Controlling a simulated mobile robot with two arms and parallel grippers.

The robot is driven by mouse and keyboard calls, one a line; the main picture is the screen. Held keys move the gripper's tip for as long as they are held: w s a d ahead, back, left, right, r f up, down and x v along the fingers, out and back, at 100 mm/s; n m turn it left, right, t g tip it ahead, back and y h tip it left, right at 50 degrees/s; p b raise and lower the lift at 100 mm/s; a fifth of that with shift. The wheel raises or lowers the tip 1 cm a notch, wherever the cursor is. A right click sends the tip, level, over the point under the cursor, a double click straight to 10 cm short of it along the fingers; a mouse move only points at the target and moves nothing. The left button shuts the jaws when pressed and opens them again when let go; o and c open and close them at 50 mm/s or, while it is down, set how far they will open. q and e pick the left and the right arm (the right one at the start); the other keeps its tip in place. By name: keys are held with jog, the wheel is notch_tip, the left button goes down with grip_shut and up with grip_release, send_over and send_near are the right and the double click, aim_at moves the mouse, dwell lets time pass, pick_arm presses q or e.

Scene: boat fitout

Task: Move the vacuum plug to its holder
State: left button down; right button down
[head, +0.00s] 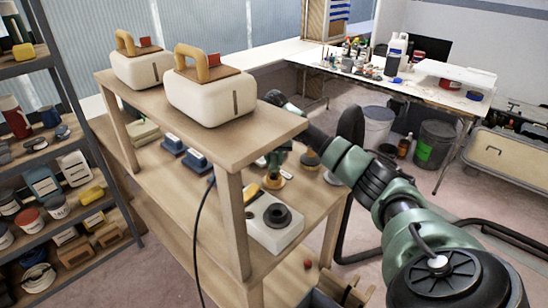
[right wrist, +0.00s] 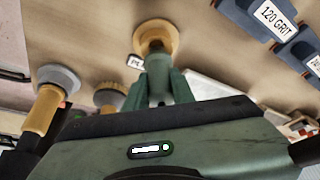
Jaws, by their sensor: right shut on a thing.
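In the head view my right gripper (head: 278,163) is just above the lower wooden shelf, partly hidden by the upper board. Its green fingers (right wrist: 158,82) are shut on a tan round piece with a narrow neck and wide disc (right wrist: 155,36), which also shows in the head view (head: 273,183). I cannot tell for sure that this is the vacuum plug. A white block with a black ring (head: 277,216) sits near the shelf's front; I cannot tell whether it is the holder. My left gripper is not in view.
Two cream cases with wooden handles (head: 212,97) stand on the upper board (head: 262,133). Blue sanding blocks (head: 185,157), labelled 120 GRIT (right wrist: 270,15), and other tan knobs (right wrist: 45,105) are nearby. A shelf post (head: 233,225) and black cable (head: 200,230) stand in front.

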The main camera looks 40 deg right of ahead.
jog(key=shift+f+b, duration=0.55)
jog(key=shift+f, duration=0.55)
jog(key=c, duration=1.1)
grip_release()
jog(key=shift+r, duration=0.1)
